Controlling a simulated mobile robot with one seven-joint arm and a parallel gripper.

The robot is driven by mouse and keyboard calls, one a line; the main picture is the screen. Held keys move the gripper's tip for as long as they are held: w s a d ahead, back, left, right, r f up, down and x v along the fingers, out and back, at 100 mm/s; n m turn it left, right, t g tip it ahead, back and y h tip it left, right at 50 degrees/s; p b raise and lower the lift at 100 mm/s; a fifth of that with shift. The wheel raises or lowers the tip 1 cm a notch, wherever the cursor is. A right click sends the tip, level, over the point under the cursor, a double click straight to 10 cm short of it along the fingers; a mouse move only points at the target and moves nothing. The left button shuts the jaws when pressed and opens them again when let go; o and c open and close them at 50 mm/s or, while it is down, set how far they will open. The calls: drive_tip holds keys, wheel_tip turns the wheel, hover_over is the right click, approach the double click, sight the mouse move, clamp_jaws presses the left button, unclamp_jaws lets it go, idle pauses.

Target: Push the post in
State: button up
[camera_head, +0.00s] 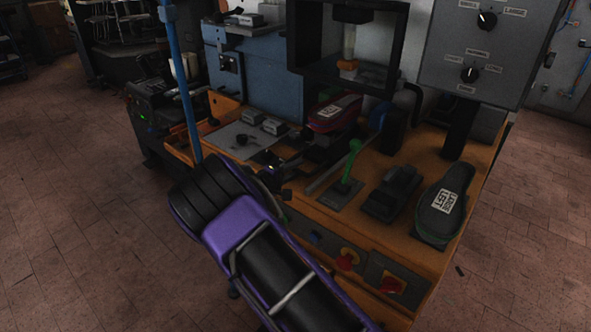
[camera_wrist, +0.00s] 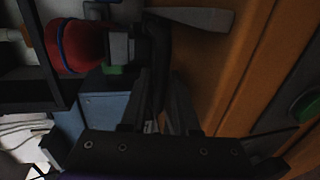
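A red shoe form (camera_head: 335,113) with a white label sits on a dark support (camera_head: 320,148) in the middle of the orange bench; I take this support to be the post. In the wrist view the red form (camera_wrist: 78,46) is at upper left, with a dark bar (camera_wrist: 157,62) beside it. My gripper (camera_wrist: 158,108) has its two dark fingers apart, with the end of the dark bar showing beyond or between them; contact cannot be told. In the head view my gripper (camera_head: 273,172) is dark and partly hidden by my arm, just left of and in front of the support.
A green lever (camera_head: 350,160) stands right of my gripper, with a black pedal-like block (camera_head: 393,190) and a dark shoe form (camera_head: 443,205) farther right. Red buttons (camera_head: 347,260) are on the front face. A black press frame (camera_head: 345,75) rises behind.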

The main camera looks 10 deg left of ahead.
clamp_jaws()
idle(1.4)
